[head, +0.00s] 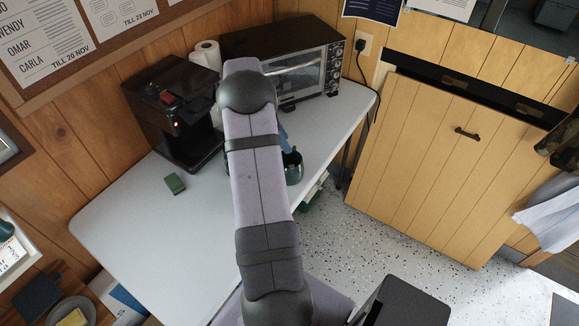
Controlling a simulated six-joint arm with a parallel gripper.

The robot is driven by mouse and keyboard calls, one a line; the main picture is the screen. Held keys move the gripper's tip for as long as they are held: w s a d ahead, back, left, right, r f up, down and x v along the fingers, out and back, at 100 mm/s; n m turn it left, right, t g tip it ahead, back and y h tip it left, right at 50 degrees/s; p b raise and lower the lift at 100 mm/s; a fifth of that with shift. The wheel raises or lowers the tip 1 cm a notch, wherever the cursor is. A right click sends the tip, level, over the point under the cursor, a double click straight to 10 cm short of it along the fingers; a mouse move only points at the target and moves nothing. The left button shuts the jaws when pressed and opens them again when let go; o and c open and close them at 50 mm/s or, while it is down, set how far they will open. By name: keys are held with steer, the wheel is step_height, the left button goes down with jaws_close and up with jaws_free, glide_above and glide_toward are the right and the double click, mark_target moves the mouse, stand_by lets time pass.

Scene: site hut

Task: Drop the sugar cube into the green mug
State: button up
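A dark green mug (294,171) stands on the white table just right of my arm, and its left side is hidden behind the arm. A slim blue piece (284,138) shows at the arm's right edge, reaching down to the mug's mouth. I cannot tell whether it is part of my gripper or a separate thing. My gripper itself is hidden behind my arm. I do not see the sugar cube.
A black coffee maker (172,115) stands at the back left, with a paper roll (206,56) beside it. A toaster oven (308,75) stands at the back right. A small green block (175,184) lies on the table (150,225). The table's left front is clear.

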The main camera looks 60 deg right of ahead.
steer(key=shift+v, duration=1.3)
steer(key=shift+a, duration=0.1)
steer(key=w+a+r+m+t+y, duration=0.1)
steer(key=w+a+m, duration=0.1)
steer(key=a, duration=1)
steer(key=w+a+r+m+t, duration=0.1)
steer(key=w+a+r+m, duration=0.1)
steer(key=a, duration=1.1)
steer(key=s+a+f+m+y, duration=0.1)
steer(key=s+a+m, duration=0.1)
steer(key=s+a, duration=0.4)
steer(key=s+a+f+m+t+y, duration=0.1)
steer(key=s+a+m, duration=0.2)
steer(key=a, duration=0.9)
steer(key=s, duration=0.2)
steer(key=shift+s, duration=0.35)
